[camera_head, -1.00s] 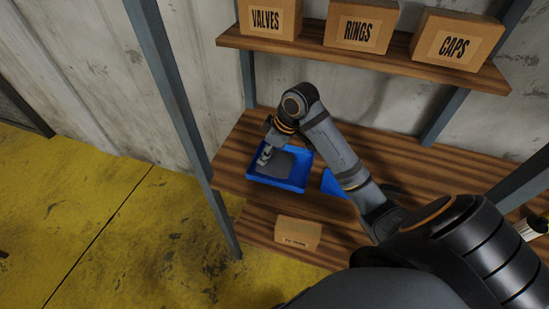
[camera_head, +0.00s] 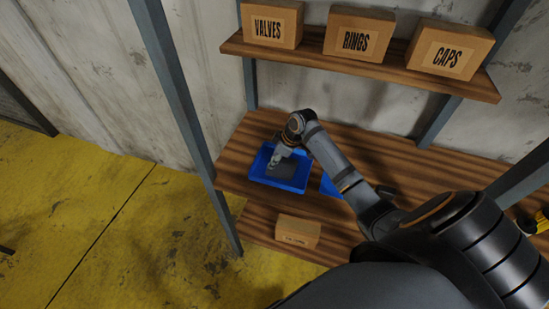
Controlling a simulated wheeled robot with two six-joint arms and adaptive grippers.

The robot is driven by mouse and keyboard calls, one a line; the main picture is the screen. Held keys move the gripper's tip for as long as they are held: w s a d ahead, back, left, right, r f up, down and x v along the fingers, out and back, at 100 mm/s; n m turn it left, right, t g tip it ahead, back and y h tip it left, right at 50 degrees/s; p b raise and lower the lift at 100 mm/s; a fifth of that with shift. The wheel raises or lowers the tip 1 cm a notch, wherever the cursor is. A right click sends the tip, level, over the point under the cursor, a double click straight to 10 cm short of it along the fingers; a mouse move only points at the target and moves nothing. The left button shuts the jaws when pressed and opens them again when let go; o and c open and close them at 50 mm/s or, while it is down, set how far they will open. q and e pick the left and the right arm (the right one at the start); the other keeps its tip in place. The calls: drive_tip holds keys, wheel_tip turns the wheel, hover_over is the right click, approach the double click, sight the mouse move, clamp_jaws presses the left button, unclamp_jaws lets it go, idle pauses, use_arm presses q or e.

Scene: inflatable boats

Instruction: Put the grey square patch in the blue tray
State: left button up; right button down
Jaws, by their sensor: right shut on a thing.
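The blue tray (camera_head: 297,187) sits on the middle wooden shelf near its left end. My right gripper (camera_head: 274,161) is over the tray, shut on the grey square patch (camera_head: 283,171). The patch shows as a dark grey piece inside the outline of the tray; whether it touches the tray floor I cannot tell. My right arm comes in from the lower right and reaches across the shelf. My left gripper is not in view.
A second blue thing (camera_head: 328,186) is mostly hidden behind my right arm. Boxes marked VALVES (camera_head: 270,27), RINGS (camera_head: 356,38) and CAPS (camera_head: 447,54) stand on the upper shelf. A small carton (camera_head: 298,232) is on the lower shelf. A grey post (camera_head: 187,125) stands left of the tray.

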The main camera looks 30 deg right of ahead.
sight(287, 168)
drive_tip(key=shift+f, duration=0.15)
drive_tip(key=c, duration=1.3)
unclamp_jaws()
drive_tip(key=shift+o, duration=1.4)
drive_tip(key=shift+r, duration=0.25)
drive_tip(key=b+v, duration=0.2)
drive_tip(key=v, duration=1)
drive_tip(key=shift+f, duration=0.1)
